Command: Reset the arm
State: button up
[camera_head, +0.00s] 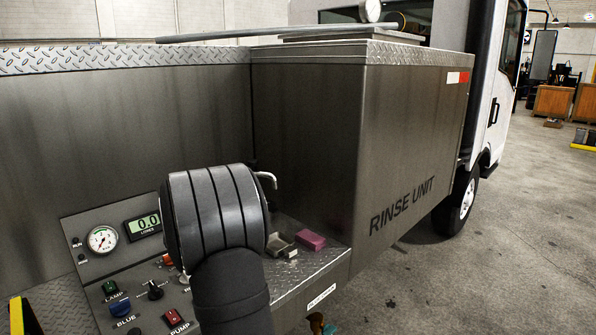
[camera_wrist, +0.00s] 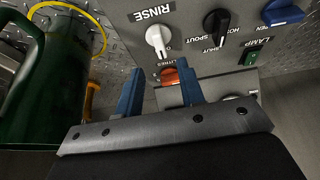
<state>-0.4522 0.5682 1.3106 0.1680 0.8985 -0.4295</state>
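My gripper (camera_wrist: 162,76) shows in the wrist view with its two blue fingers apart and nothing between them. The fingertips point at the lower part of the grey control panel (camera_wrist: 192,15). An orange-red button (camera_wrist: 169,76) shows beyond the gap between the fingers; I cannot tell whether either finger touches the panel. In the head view the control panel (camera_head: 90,265) is partly covered by my arm (camera_head: 215,215), and my gripper is hidden.
A white RINSE knob (camera_wrist: 158,38), black knob (camera_wrist: 215,24), blue knob (camera_wrist: 283,12) and green switch (camera_wrist: 252,57) are close by. A large green container (camera_wrist: 45,75) stands at left. A pink block (camera_head: 310,239) lies on the ledge.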

jog(key=v, duration=0.9)
jog(key=x, duration=1.7)
jog(key=shift+f, duration=0.1)
jog(key=shift+m, duration=0.5)
jog(key=s+a+v, duration=0.1)
jog(key=v, duration=1.7)
jog(key=w+a+f+m, duration=0.1)
jog(key=f+m, duration=0.1)
jog(key=f, duration=0.1)
jog(key=w+a+f+m+g+h, duration=0.1)
jog(key=w+f+m, duration=0.1)
jog(key=f, duration=0.2)
jog(key=w+a+f+m+g+h, duration=0.1)
jog(key=w+f+m, duration=0.1)
jog(key=f, duration=0.2)
jog(key=shift+a+f+m, duration=0.1)
jog(key=shift+f+m, duration=0.15)
jog(key=shift+m, duration=0.05)
jog(key=shift+w+a+f+m+h, duration=0.15)
jog(key=shift+f+m, duration=0.1)
jog(key=shift+f, duration=0.2)
jog(key=shift+w+a+f+m+h, duration=0.15)
jog(key=shift+f+m, duration=0.1)
jog(key=shift+f, duration=0.25)
